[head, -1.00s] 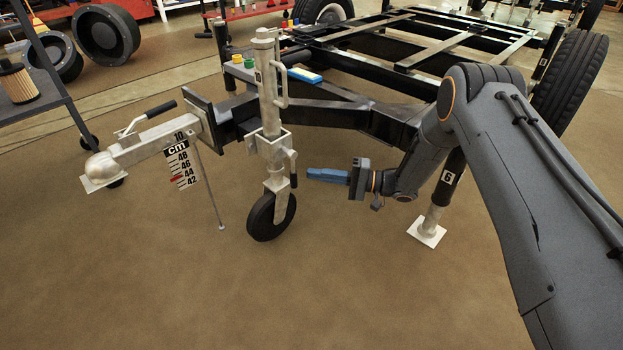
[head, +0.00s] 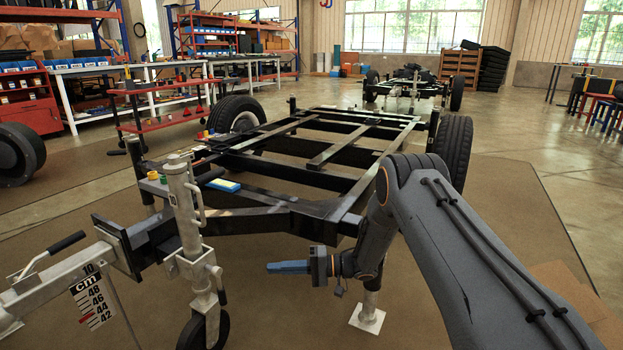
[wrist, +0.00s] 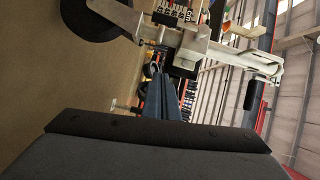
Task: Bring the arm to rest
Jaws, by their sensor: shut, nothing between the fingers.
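My gripper (head: 287,267) has blue fingers and is shut with nothing between them. In the head view it points left, in the air to the right of the jockey wheel post (head: 184,215). It is in front of the black trailer frame (head: 270,220) and apart from it. In the wrist view the blue fingers (wrist: 172,98) show at the centre, beyond the dark wrist body. The jockey wheel (wrist: 90,18) and the silver coupling (wrist: 235,58) appear sideways ahead of them.
A support leg on a white foot plate (head: 367,318) stands below my arm. A centimetre scale (head: 92,302) hangs at the coupling on the left. A blue and yellow object (head: 223,185) lies on the frame. Brown floor is open right of the trailer.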

